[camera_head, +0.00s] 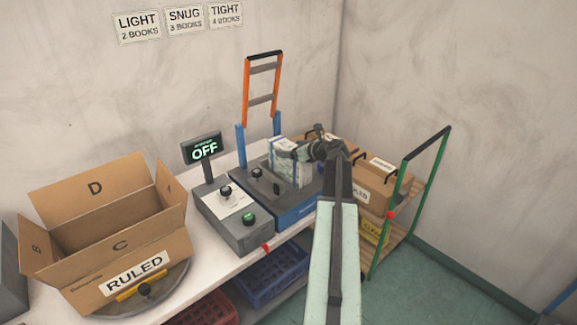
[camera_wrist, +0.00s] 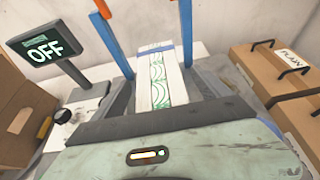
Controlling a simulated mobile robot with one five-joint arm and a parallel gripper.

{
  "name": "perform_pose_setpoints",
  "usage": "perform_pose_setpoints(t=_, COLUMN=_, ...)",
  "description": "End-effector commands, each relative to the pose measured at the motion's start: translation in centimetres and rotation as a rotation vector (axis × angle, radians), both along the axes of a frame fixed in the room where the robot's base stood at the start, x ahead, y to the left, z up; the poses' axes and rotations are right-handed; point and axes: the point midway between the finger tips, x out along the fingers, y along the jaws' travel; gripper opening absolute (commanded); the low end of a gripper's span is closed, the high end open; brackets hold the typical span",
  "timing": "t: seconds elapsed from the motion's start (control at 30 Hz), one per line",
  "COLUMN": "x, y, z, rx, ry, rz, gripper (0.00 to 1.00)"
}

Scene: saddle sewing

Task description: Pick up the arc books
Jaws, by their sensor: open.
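The arc books (camera_head: 284,170) are a small pale stack with green arc patterns, standing on the blue-based machine on the bench. In the wrist view the arc books (camera_wrist: 160,78) show a white face with green arcs and a blue band near the far end. My gripper (camera_head: 297,148) is at the top of the stack, coming from the right. My gripper (camera_wrist: 163,88) is open, with a grey finger on each side of the books in the wrist view. I cannot tell whether the fingers touch them. The lower part of the stack is partly hidden.
An open RULED carton (camera_head: 125,250) stands on a round turntable at the left. A control box (camera_head: 232,218) and an OFF display (camera_head: 204,148) are beside the machine. An orange and blue frame (camera_head: 262,85) rises behind. Closed cartons (camera_head: 377,185) sit on a green-framed cart at right.

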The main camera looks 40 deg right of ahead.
Motion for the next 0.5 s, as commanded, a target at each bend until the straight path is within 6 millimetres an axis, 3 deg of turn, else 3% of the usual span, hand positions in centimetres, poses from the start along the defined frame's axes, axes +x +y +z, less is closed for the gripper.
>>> perform_pose_setpoints(t=0.13, x=-0.08, y=0.02, z=0.08, rx=0.0, ry=0.0, rz=-0.001, gripper=0.86)
perform_pose_setpoints(t=0.17, x=-0.08, y=0.02, z=0.08, rx=0.0, ry=0.0, rz=-0.001, gripper=0.81)
perform_pose_setpoints(t=0.43, x=-0.12, y=0.0, z=0.08, rx=0.001, ry=0.0, rz=-0.001, gripper=0.06)
perform_pose_setpoints(t=0.5, x=-0.13, y=-0.01, z=0.09, rx=0.001, ry=0.0, rz=-0.001, gripper=0.0)
